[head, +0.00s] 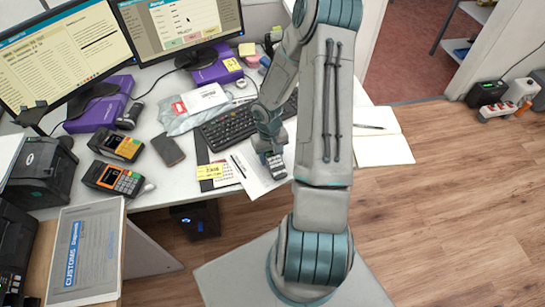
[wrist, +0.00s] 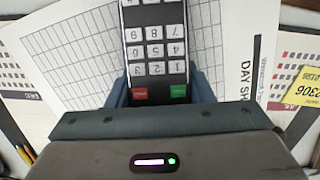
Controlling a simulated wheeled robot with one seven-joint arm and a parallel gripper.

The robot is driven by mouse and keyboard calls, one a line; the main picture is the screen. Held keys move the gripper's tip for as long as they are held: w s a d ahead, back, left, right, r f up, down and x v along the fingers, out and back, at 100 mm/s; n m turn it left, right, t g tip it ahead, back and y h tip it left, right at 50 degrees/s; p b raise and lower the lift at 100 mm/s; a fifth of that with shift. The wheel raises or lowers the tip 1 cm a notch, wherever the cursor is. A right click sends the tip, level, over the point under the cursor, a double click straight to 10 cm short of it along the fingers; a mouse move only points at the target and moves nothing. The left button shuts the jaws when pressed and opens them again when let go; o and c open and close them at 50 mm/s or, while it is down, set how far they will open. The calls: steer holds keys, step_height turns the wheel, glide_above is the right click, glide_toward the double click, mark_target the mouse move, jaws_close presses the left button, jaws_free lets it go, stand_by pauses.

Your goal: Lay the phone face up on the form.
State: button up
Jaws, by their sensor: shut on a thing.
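The phone (wrist: 156,50) is a dark handset with a pale number keypad and red and green keys. My gripper (wrist: 158,92) is shut on its near end, with a blue finger on each side. The keypad faces the wrist camera. The form (wrist: 240,35), a white sheet with a printed grid, lies beneath the phone in the wrist view. In the head view my gripper (head: 270,150) holds the phone (head: 277,168) over the right part of the form (head: 254,186). I cannot tell whether the phone touches the paper. The phone's far end is cut off in the wrist view.
A yellow note (head: 212,171) lies left of the form. A keyboard (head: 228,127) is behind it, and card terminals (head: 116,179) and a dark wallet-like item (head: 169,150) stand further left. An open notebook (head: 385,150) lies to the right. The counter's front edge is close to the form.

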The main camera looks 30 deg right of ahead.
steer(key=shift+s+f+g, duration=0.3)
steer(key=shift+s+f, duration=0.55)
steer(key=shift+f, duration=0.05)
steer(key=o, duration=1)
steer(key=shift+a, duration=0.1)
steer(key=shift+w+r+p, duration=0.25)
steer(key=shift+r+p, duration=0.2)
steer(key=shift+r, duration=0.05)
steer(key=shift+o, duration=0.7)
steer(key=w+r+p, duration=0.3)
steer(key=w+r, duration=0.1)
steer(key=shift+t, duration=0.4)
steer(key=s+r, duration=0.1)
steer(key=s+r+p, duration=0.1)
steer(key=r, duration=0.1)
steer(key=s+r+p, duration=0.1)
steer(key=r, duration=0.1)
steer(key=shift+w+f+p, duration=0.2)
steer(key=shift+w+p, duration=0.1)
steer(key=shift+w, duration=0.3)
steer(key=shift+s+r, duration=0.1)
steer(key=shift+s, duration=0.15)
steer(key=shift+w, duration=0.15)
